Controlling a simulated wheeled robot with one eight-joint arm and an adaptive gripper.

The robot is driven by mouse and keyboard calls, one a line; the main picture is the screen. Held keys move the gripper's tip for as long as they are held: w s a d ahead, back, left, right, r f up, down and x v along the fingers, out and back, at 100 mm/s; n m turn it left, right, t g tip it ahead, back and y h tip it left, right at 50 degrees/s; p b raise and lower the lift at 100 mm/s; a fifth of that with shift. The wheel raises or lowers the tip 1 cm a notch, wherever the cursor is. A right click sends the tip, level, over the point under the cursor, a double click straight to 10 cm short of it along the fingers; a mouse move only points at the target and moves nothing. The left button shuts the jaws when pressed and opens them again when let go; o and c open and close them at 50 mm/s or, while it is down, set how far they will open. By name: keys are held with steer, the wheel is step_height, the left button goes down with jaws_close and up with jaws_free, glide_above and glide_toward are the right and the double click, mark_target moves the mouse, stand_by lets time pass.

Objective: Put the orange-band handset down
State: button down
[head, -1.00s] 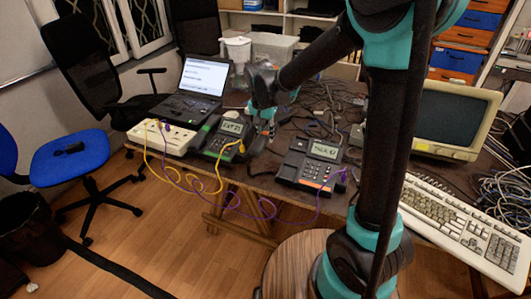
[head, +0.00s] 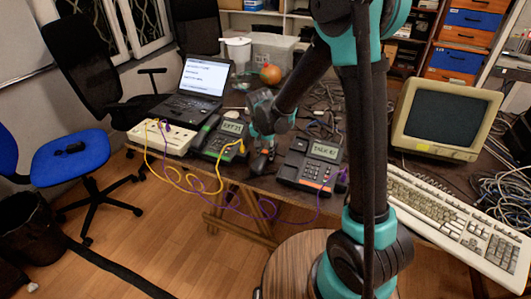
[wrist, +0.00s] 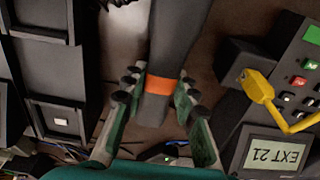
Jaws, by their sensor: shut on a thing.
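The orange-band handset (wrist: 165,78) is dark grey with an orange band. In the wrist view it lies lengthwise between the two fingers of my gripper (wrist: 158,108), which is shut on it. In the head view my gripper (head: 262,158) is low over the table, between two desk phones. The handset is hard to make out there. The left phone (head: 222,140) has a display reading EXT 21, also in the wrist view (wrist: 276,152). The right phone (head: 311,165) has a lit display. Its handset cradle (wrist: 60,85) shows empty in the wrist view.
A yellow cable (head: 187,178) and a purple cable (head: 267,208) loop off the table's front edge. A white socket box (head: 162,137) and a laptop (head: 200,85) stand left. An orange ball (head: 270,74) is behind. A monitor (head: 440,118) and keyboard (head: 455,215) fill the right.

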mark_target(264, 154)
steer(key=c, duration=1.2)
jaws_free()
steer(key=shift+f, duration=0.1)
step_height(264, 154, up, 12)
steer(key=s, duration=0.2)
steer(key=s+d+f, duration=0.1)
steer(key=s+d, duration=0.1)
steer(key=d, duration=0.3)
steer(key=s+d+f+n, duration=0.1)
steer(key=s+d, duration=0.2)
steer(key=d, duration=0.2)
steer(key=s+d+f+n+t, duration=0.1)
steer(key=s+d, duration=0.1)
steer(key=d, duration=0.3)
steer(key=shift+s+d+y, duration=0.3)
steer(key=shift+s+d, duration=0.1)
steer(key=s+d+f, duration=0.1)
steer(key=s+d, duration=0.1)
steer(key=s, duration=0.1)
steer(key=s+d+f+n+t, duration=0.1)
steer(key=s+d+f, duration=0.1)
steer(key=s+d, duration=0.1)
steer(key=s+d+f+n, duration=0.1)
steer(key=s+d+f, duration=0.1)
steer(key=s+d, duration=0.1)
steer(key=shift+s, duration=0.25)
steer(key=shift+r, duration=0.1)
